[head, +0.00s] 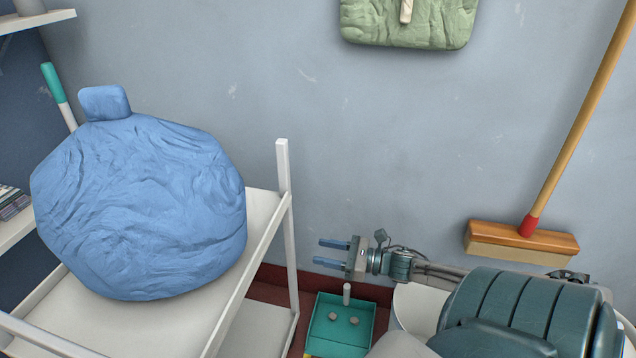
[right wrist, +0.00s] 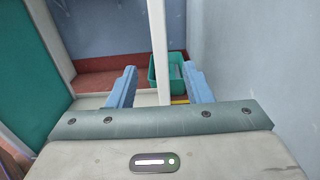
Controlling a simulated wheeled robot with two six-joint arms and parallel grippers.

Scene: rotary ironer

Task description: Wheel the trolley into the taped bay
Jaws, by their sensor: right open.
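The white trolley (head: 262,215) stands at the left in the head view, with a large blue bundle (head: 140,215) on its top shelf. Its white corner post (head: 287,220) rises on the side near my right gripper. My right gripper (head: 320,252) is open and empty, its two blue fingers pointing left, a little right of that post. In the right wrist view, a white post (right wrist: 158,45) lines up between the open fingers (right wrist: 162,80); I cannot tell how far beyond them it is. Small yellow patches (right wrist: 179,100) show near the floor; the bay's outline is not clear. My left gripper is out of view.
A teal bin (head: 341,325) stands on the dark red floor by the wall, close to the trolley and below my right gripper. A broom (head: 520,240) leans at the right. White shelves (head: 30,215) stand at the far left. A green padded thing (head: 410,22) hangs on the wall.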

